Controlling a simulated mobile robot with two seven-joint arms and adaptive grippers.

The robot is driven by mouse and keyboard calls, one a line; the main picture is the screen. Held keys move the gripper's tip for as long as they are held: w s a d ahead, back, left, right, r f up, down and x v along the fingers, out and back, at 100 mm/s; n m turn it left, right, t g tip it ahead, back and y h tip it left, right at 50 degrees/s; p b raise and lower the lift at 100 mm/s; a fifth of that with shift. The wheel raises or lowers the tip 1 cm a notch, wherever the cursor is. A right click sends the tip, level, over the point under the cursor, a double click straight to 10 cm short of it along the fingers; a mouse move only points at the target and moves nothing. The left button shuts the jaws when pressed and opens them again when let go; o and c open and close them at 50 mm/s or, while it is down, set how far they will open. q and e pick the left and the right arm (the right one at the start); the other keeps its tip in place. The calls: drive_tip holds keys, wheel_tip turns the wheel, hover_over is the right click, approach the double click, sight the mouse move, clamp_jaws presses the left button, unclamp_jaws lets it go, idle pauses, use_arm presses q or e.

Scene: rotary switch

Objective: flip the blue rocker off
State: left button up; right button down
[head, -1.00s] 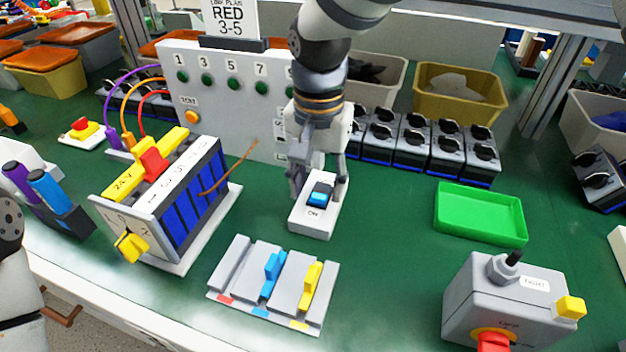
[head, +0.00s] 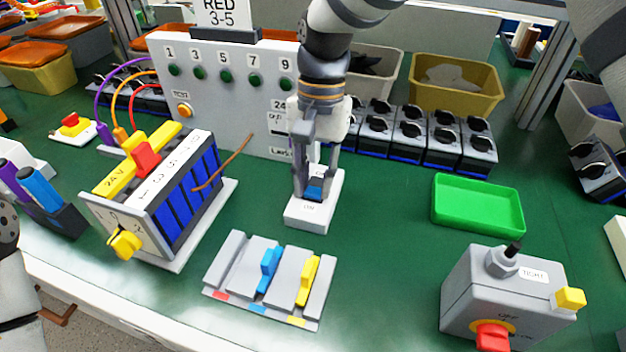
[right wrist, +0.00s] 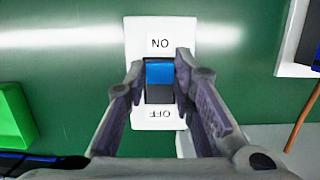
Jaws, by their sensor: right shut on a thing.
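The blue rocker (right wrist: 160,74) sits in a dark frame on a white plate (right wrist: 147,36). In the right wrist view its blue half is towards the ON label (right wrist: 160,43) and its dark half towards the OFF label (right wrist: 164,114). In the head view the rocker (head: 314,192) is partly hidden by my right gripper (head: 315,186), which points down at it. My right gripper (right wrist: 158,66) is shut on the rocker, with one finger at each side. My left gripper is out of view; only part of my left arm shows at the left edge.
A grey block with blue and yellow sliders (head: 270,278) lies in front of the plate. A blue-finned unit (head: 160,200) with a brown wire stands to the left. A green tray (head: 478,208) and a grey box with a red knob (head: 505,290) are to the right.

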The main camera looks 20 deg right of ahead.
sight(318, 180)
drive_tip(key=shift+w+d+f+g, duration=0.1)
drive_tip(key=shift+f+g, duration=0.1)
drive_tip(key=shift+g, duration=0.1)
drive_tip(key=shift+r+y, duration=0.2)
drive_tip(key=shift+y, duration=0.1)
drive_tip(key=c, duration=1.4)
unclamp_jaws()
drive_tip(key=shift+o, duration=0.2)
drive_tip(key=shift+r, duration=0.15)
drive_tip(key=v, duration=0.7)
drive_tip(key=shift+w+r, duration=0.1)
